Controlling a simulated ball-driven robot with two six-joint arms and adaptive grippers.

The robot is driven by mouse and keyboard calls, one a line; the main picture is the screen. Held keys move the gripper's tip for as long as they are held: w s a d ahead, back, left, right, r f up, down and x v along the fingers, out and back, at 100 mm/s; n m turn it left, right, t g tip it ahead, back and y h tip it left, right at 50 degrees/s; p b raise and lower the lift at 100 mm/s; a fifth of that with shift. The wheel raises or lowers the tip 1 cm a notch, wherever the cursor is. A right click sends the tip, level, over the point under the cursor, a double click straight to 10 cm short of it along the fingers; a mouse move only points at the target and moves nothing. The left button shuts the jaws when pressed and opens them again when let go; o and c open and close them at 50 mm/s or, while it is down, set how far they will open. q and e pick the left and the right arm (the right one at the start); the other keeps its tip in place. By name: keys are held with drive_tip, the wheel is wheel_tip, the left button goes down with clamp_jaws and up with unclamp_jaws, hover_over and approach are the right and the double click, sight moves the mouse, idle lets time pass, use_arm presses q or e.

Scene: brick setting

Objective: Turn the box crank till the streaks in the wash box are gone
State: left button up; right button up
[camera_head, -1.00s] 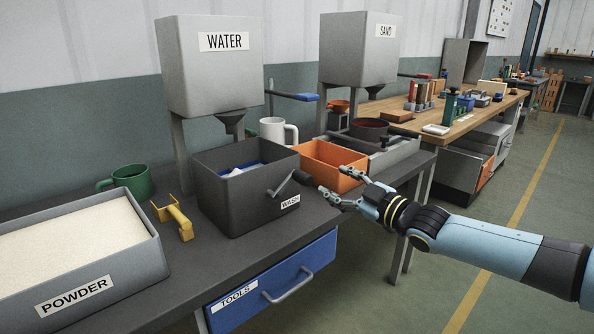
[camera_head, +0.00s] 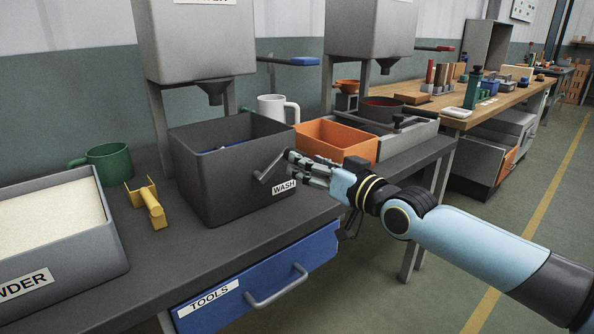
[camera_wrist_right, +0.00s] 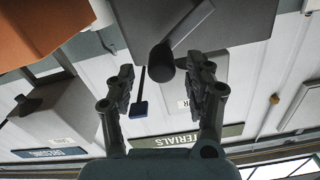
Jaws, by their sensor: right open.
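The dark grey wash box (camera_head: 215,185) stands on the bench with a WASH label on its front. Its crank (camera_head: 268,168) sticks out from the front face. My right gripper (camera_head: 294,163) is at the crank's handle end, with fingers open. In the right wrist view, the dark round crank knob (camera_wrist_right: 161,64) shows between the two spread fingers (camera_wrist_right: 162,74), near the fingertips; I cannot tell whether they touch it. Only a bit of blue shows inside the box; any streaks are hidden by the walls. My left gripper is not in view.
An orange bin (camera_head: 338,141) stands right of the wash box, close behind my right wrist. A yellow tool (camera_head: 148,204), a green mug (camera_head: 107,162) and the powder tray (camera_head: 60,265) are to the left. A white mug (camera_head: 271,107) is behind. The blue drawer (camera_head: 262,280) is below.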

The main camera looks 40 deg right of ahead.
sight(279, 166)
drive_tip(key=w, duration=0.1)
drive_tip(key=w+b, duration=0.2)
drive_tip(key=shift+w+a+f, duration=0.1)
drive_tip(key=shift+w+a, duration=0.15)
drive_tip(key=shift+w, duration=0.4)
drive_tip(key=shift+c, duration=0.6)
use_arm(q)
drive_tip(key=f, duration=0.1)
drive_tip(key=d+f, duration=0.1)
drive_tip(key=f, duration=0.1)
use_arm(e)
clamp_jaws()
